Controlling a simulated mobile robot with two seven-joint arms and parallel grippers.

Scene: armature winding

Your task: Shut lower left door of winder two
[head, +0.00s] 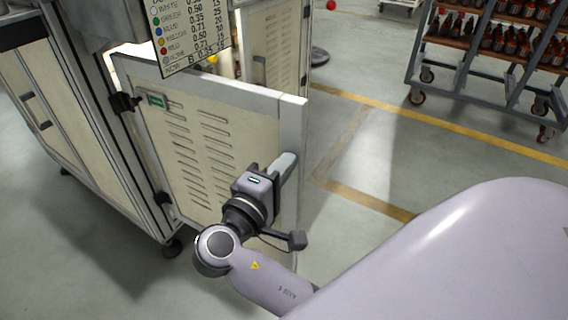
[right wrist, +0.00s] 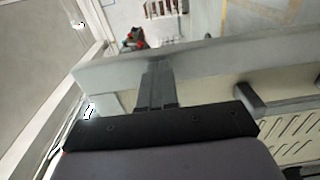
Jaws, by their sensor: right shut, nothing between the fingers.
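The lower left door (head: 190,135) of the winder stands open in the head view, swung out from its hinges at the left. It is a cream panel with a grey frame, vent slots and a small green label. My right gripper (head: 268,172) is at the door's free edge, beside a grey handle (head: 284,166). In the right wrist view its fingers (right wrist: 157,82) are together and empty, against or very near the door's grey edge (right wrist: 215,55); I cannot tell if they touch. The vented panel (right wrist: 295,130) also shows there. My left gripper is out of view.
The winder's cabinet (head: 60,110) stands at the left, with a lit opening behind the door. A colour chart (head: 188,30) hangs above the door. The floor between, with yellow lines, is clear.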

